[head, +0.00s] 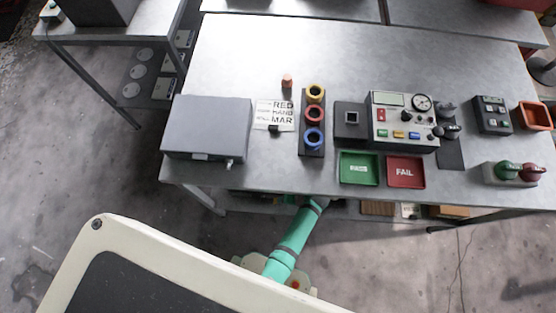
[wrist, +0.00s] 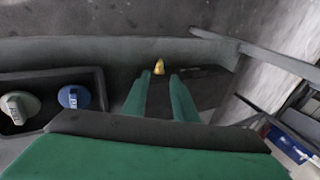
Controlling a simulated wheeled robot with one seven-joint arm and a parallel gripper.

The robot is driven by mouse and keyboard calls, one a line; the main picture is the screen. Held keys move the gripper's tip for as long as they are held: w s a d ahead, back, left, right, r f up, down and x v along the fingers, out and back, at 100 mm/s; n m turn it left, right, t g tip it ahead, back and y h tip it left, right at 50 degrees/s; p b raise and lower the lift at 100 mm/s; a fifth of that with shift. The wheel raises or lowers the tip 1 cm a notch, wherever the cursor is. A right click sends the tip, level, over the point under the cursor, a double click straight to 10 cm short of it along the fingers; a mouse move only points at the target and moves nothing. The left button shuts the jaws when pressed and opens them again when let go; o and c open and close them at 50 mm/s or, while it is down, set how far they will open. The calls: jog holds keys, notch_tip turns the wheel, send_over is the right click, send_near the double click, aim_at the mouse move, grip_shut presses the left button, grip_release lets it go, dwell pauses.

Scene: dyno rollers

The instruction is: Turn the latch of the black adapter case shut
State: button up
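In the wrist view, a dark case (wrist: 70,74) lies ahead, seen close up, with a grey knob-like piece (wrist: 20,106) and a blue one (wrist: 74,97) in its recess at left. I take it for the adapter case. A small yellow piece (wrist: 159,67), likely the latch, shows on the dark surface ahead. My gripper (wrist: 158,78) has its two green fingers apart, one either side of the yellow piece in the picture, and nothing is seen held. I cannot tell whether they touch it. In the head view my arm reaches beneath the table's front edge, which hides the gripper.
The grey tabletop (head: 230,55) carries a grey box (head: 207,125), a ring holder (head: 313,149), a green tray (head: 359,180) and a red tray (head: 405,183). Boxes (head: 377,208) sit on the lower shelf. A grey rail (wrist: 282,63) and a blue item (wrist: 287,146) are at right.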

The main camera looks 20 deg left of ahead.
jog(key=shift+n+g+y, duration=0.3)
jog(key=shift+g, duration=0.5)
jog(key=x, duration=0.6)
jog(key=w+x, duration=0.1)
jog(key=x, duration=0.2)
jog(key=shift+w+d+f, duration=0.1)
jog(key=shift+d+f, duration=0.15)
jog(key=shift+c, duration=0.4)
grip_shut()
